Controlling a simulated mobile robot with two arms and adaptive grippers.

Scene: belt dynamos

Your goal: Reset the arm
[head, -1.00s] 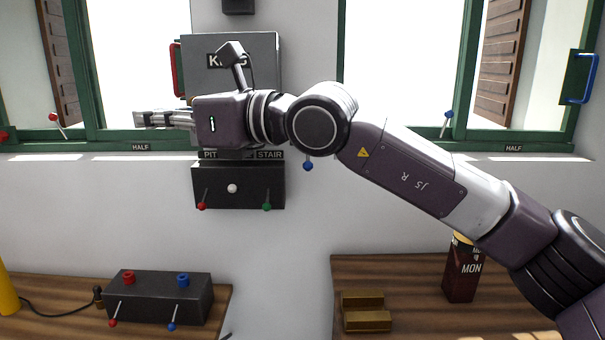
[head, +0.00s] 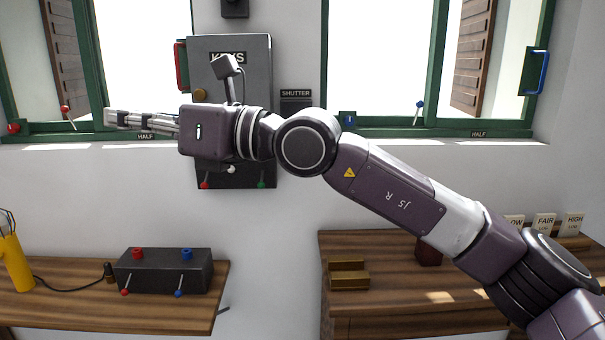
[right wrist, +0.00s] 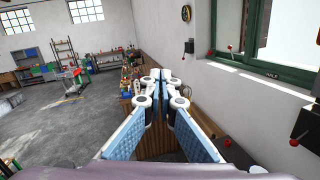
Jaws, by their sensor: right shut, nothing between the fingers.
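My right forearm hides part of the wall and part of the switch box (head: 238,177) with red, white and green knobs. The grey KEYS cabinet (head: 262,75) stands behind my wrist. My left gripper is not in the head view.
A black box with levers (head: 165,272) sits on the left wooden table (head: 60,300), beside a yellow cylinder (head: 14,262). Green window frames (head: 430,131) line the wall. Open floor (right wrist: 60,130) shows in the right wrist view.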

